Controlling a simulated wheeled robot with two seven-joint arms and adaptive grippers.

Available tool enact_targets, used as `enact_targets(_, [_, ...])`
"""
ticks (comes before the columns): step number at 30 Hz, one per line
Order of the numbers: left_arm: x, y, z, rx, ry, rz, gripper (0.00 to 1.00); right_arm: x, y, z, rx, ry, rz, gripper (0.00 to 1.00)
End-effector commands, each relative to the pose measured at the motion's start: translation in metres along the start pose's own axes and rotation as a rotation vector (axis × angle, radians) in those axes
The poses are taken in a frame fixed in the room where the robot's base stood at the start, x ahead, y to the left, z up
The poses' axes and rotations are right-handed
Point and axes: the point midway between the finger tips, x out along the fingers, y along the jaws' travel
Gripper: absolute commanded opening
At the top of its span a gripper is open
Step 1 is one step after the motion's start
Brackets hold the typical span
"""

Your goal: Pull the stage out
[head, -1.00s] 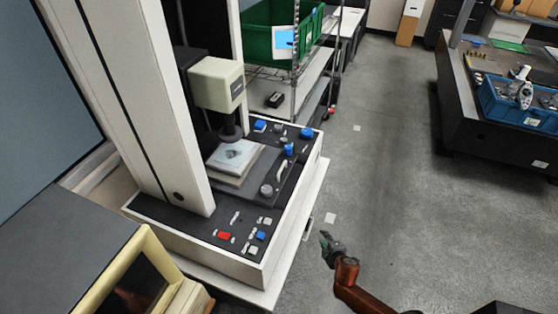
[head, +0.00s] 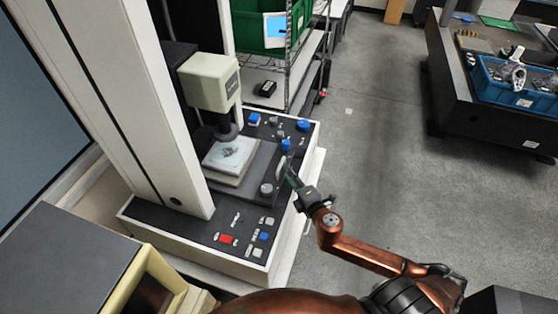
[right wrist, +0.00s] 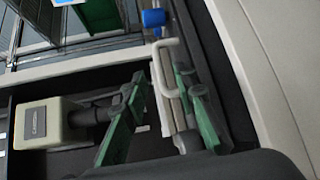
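The stage (head: 258,182) is a dark flat plate on the measuring machine's base, with a pale square block (head: 230,156) on top under the probe head. A white curved handle (head: 281,167) stands at the stage's right side. My right gripper (head: 290,174) is right beside the handle in the head view. In the right wrist view the green fingers of my right gripper (right wrist: 160,78) are spread apart, with the handle (right wrist: 167,62) at the gap between their tips. I cannot tell whether they touch it. My left gripper is not in view.
The probe head (head: 210,82) hangs over the block. Knobs and buttons (head: 248,240) line the machine's base. A wire shelf with a green bin (head: 262,24) stands behind. A dark table (head: 450,85) with a blue crate (head: 512,84) is at right. The floor between is clear.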

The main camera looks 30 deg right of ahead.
Motion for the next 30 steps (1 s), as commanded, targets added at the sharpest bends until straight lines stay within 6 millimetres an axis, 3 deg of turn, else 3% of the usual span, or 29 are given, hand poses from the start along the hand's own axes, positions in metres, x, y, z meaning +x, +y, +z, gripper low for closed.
enact_targets(3, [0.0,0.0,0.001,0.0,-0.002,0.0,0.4,0.021,0.002,-0.001,-0.001,0.001,0.003,0.26])
enact_targets(9, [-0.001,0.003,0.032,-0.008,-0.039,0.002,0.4,0.051,0.001,-0.002,0.0,0.002,0.002,0.26])
enact_targets(13, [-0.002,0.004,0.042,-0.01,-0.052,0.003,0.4,0.063,0.0,-0.001,0.0,0.002,0.0,0.26])
enact_targets(19, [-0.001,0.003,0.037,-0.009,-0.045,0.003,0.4,0.068,0.0,0.0,0.001,0.0,-0.001,0.26])
enact_targets(24, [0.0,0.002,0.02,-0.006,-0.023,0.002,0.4,0.067,0.0,0.0,0.001,0.0,-0.001,0.25])
enact_targets(30, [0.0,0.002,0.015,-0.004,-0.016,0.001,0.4,0.067,0.0,0.0,0.001,0.0,-0.001,0.12])
